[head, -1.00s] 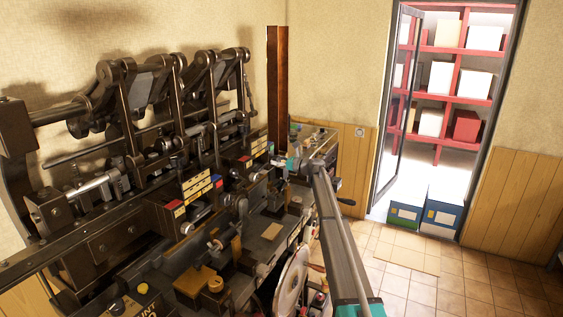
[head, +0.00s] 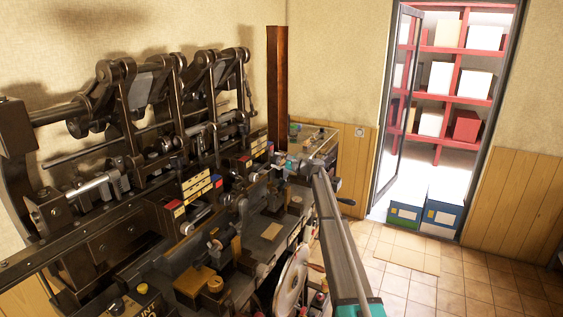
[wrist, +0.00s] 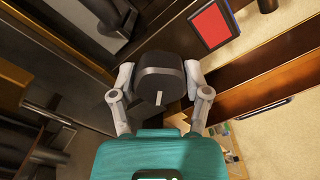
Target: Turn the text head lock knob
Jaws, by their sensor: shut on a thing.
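The dark, rounded knob (wrist: 160,72) shows in the middle of the wrist view, with a short white mark on its face. I take it for the text head lock knob. My gripper (wrist: 158,78) is shut on the knob, one grey finger on each side. In the head view my gripper (head: 284,162) is small, at the far right end of the machine. The knob cannot be made out there, and the contact is too small to see.
The long dark machine (head: 105,245) with levers and shafts fills the left of the head view. A red-faced block (wrist: 210,24) is near the knob in the wrist view. Open tiled floor (head: 460,275) and a doorway lie to the right.

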